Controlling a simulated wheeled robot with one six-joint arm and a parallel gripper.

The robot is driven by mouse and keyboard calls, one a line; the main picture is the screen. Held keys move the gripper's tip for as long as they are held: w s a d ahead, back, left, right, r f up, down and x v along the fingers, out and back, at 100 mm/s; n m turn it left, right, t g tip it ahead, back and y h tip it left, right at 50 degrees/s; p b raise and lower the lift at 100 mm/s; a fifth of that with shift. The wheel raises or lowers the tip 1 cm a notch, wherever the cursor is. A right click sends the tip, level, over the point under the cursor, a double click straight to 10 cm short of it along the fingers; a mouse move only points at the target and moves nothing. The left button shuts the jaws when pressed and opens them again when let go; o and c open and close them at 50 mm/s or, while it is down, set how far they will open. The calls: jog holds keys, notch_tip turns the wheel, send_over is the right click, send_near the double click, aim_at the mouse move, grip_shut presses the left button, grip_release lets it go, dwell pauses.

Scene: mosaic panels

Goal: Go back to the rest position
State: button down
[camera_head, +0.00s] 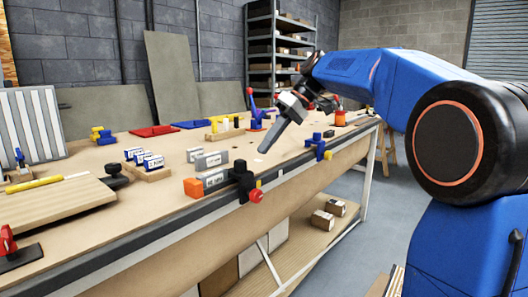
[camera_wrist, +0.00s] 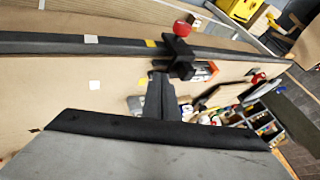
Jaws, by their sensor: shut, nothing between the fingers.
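My gripper (camera_head: 267,146) hangs above the right-hand half of the long workbench (camera_head: 130,214), fingers pointing down and a little left. Its fingers are together, with nothing between them. In the wrist view the gripper (camera_wrist: 161,80) shows as a dark narrow shape over the bench. My blue arm reaches in from the right. In the head view a black clamp with a red knob (camera_head: 255,195) sits on the bench's front edge, below the gripper and apart from it. The clamp's red knob (camera_wrist: 182,29) also shows in the wrist view.
Orange and grey labelled blocks (camera_head: 213,181) lie left of the clamp. A blue clamp (camera_head: 318,146) sits on the edge to the right. Small white-labelled blocks (camera_head: 147,162) and a wooden board (camera_head: 50,203) lie further left. A shelf rack (camera_head: 276,45) stands behind. Cartons (camera_head: 323,220) sit on the lower shelf.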

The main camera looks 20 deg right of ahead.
jog(key=v, duration=0.8)
jog(key=s+d+f+m+t+h, duration=0.2)
jog(key=s+f+m+h, duration=0.1)
jog(key=s+f, duration=1.3)
jog(key=s+d+f+m+t+h, duration=0.2)
jog(key=s+f+m+h, duration=0.2)
jog(key=s+f, duration=1.1)
notch_tip(320, 180, down, 4)
jog(key=shift+s+m, duration=0.35)
jog(key=shift+m, duration=0.45)
